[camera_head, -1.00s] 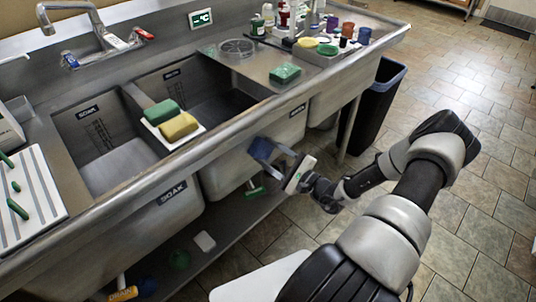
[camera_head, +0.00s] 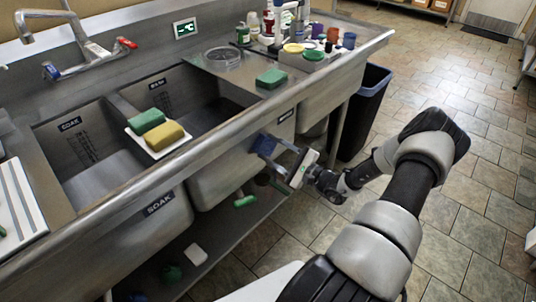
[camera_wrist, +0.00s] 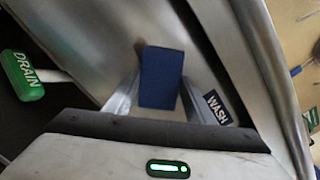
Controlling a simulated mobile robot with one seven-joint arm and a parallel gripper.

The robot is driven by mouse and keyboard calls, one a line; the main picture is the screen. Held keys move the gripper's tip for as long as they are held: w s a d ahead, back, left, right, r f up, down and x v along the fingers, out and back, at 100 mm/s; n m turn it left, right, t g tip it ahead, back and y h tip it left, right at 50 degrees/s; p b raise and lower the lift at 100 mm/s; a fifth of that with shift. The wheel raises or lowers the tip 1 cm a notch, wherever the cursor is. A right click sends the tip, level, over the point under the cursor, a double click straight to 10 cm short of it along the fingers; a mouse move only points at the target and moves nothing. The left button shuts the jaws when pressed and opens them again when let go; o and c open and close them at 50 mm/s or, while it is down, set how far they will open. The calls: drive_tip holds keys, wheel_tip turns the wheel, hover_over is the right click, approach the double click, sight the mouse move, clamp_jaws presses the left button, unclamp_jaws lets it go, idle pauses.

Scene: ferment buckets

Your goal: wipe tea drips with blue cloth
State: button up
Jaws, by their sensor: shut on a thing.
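My gripper (camera_head: 277,150) is shut on the blue cloth (camera_head: 265,145), low in front of the steel sink's front wall. In the wrist view the cloth (camera_wrist: 161,77) is a dark blue folded block between my two fingers, against the bare steel of the basin. I cannot tell whether the cloth touches the steel. A WASH label (camera_wrist: 217,107) is just right of my fingers in that view. No tea drips can be made out in either view.
The sink rim (camera_head: 215,145) overhangs my gripper. A green DRAIN handle (camera_wrist: 22,75) sticks out at left in the wrist view. A dark bin (camera_head: 366,112) stands right of the sink. Green and yellow sponges (camera_head: 165,136) lie on a white tray. The tiled floor at right is clear.

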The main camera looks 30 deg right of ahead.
sight(247, 155)
drive_tip(key=shift+s+a+r, duration=0.1)
drive_tip(key=shift+a, duration=0.05)
drive_tip(key=shift+s+a+r+p, duration=0.1)
drive_tip(key=shift+s+a+p, duration=0.15)
drive_tip(key=shift+a+p, duration=0.45)
drive_tip(key=shift+s+a+f+p, duration=0.1)
drive_tip(key=shift+s+a+p, duration=0.2)
drive_tip(key=shift+a, duration=0.65)
drive_tip(key=shift+s+a+r+p, duration=0.1)
drive_tip(key=shift+s+a+p, duration=0.25)
drive_tip(key=shift+a, duration=0.5)
drive_tip(key=shift+s+a+p, duration=0.2)
drive_tip(key=shift+a+p, duration=0.15)
drive_tip(key=shift+a, duration=0.5)
drive_tip(key=p+v, duration=0.1)
drive_tip(key=v, duration=0.5)
drive_tip(key=shift+s+r, duration=0.1)
drive_tip(key=shift+s, duration=0.15)
drive_tip(key=shift+v, duration=1.35)
drive_tip(key=shift+a+r, duration=0.1)
drive_tip(key=shift+a, duration=0.05)
